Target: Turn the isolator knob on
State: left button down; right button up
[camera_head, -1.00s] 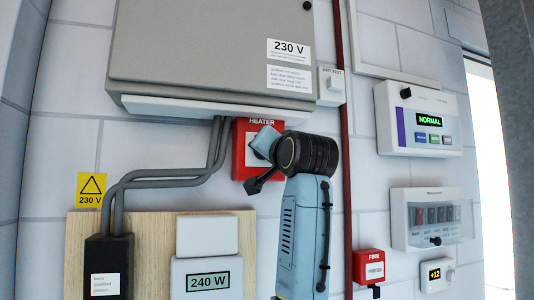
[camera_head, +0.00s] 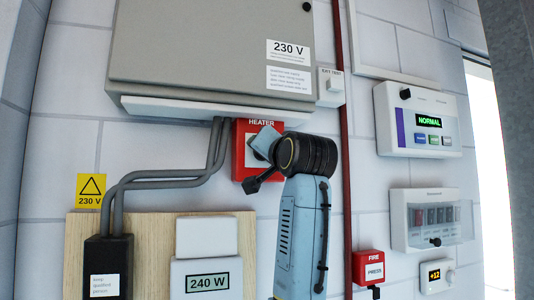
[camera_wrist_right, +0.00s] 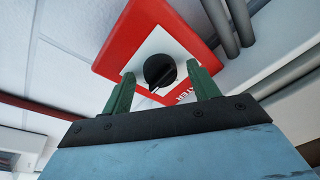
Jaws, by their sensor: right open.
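The isolator is a red box (camera_head: 238,154) marked HEATER, fixed to the wall below the grey cabinet. In the right wrist view its red plate (camera_wrist_right: 122,37) surrounds a white square with a round black knob (camera_wrist_right: 160,70) in the middle. A light pointer line shows on the knob. My right gripper (camera_wrist_right: 163,82) is open, with one green finger on each side of the knob; I cannot tell whether they touch it. In the head view my right gripper (camera_head: 258,160) and wrist cover most of the box and hide the knob. My left gripper is not in view.
A grey 230 V cabinet (camera_head: 200,50) hangs above. Grey conduits (camera_head: 165,175) run left of the box. A red pipe (camera_head: 345,180) runs down just right of my arm. A meter reading 240 W (camera_head: 207,282), a NORMAL panel (camera_head: 418,150) and a fire call box (camera_head: 368,267) are nearby.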

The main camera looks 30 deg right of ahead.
jog(key=b+v, duration=0.4)
jog(key=v, duration=0.9)
jog(key=shift+s+b, duration=0.2)
jog(key=shift+b, duration=0.2)
